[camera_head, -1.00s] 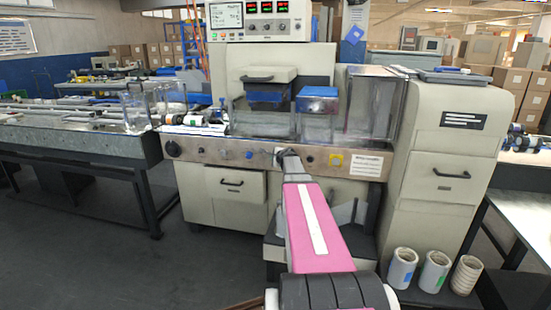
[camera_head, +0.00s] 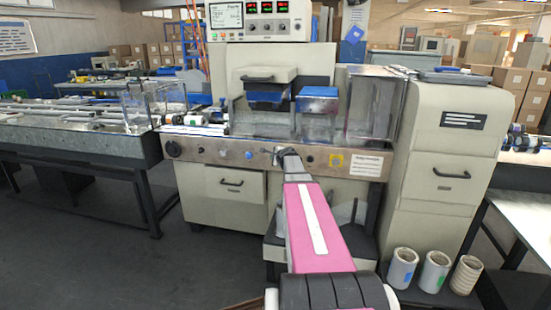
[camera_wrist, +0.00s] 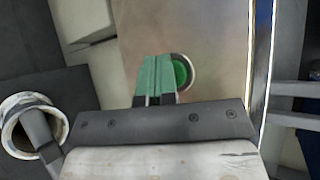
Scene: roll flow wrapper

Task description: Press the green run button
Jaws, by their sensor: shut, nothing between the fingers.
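The green run button (camera_wrist: 181,73) shows in the wrist view as a round green cap in a pale ring on the tan panel. My gripper (camera_wrist: 154,98) is shut, and its green-tinted fingers overlap the left part of the button in that view. Whether the fingertips touch the cap cannot be told. In the head view my gripper (camera_head: 284,153) reaches the middle of the machine's front panel (camera_head: 205,152). There the arm and gripper hide the green button.
The panel also carries a black knob (camera_head: 172,149), a blue button (camera_head: 249,154), a yellow-framed control (camera_head: 337,161) and a white label (camera_head: 366,165). Clear guards (camera_head: 376,105) stand above it. Open floor lies at the left.

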